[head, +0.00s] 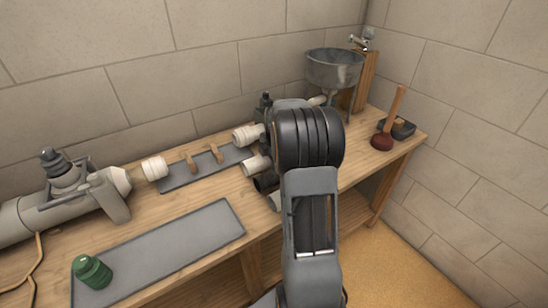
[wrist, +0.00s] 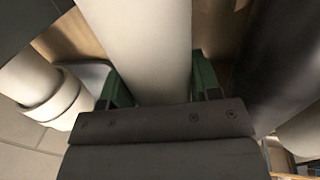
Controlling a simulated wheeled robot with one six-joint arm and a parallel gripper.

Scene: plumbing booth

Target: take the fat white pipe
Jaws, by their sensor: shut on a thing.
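A fat, plain white pipe (wrist: 145,40) runs through the middle of the wrist view. My gripper (wrist: 160,85) has one green finger on each side of it and is shut on it. In the head view an end of this white pipe (head: 256,165) seems to show just left of my wrist, among other pipes. My arm hides my fingers and the rest of the pipe there. Whether the pipe is clear of its support cannot be told.
A white pipe with a collar (wrist: 40,88) lies close on the left, a dark pipe (wrist: 285,60) close on the right.

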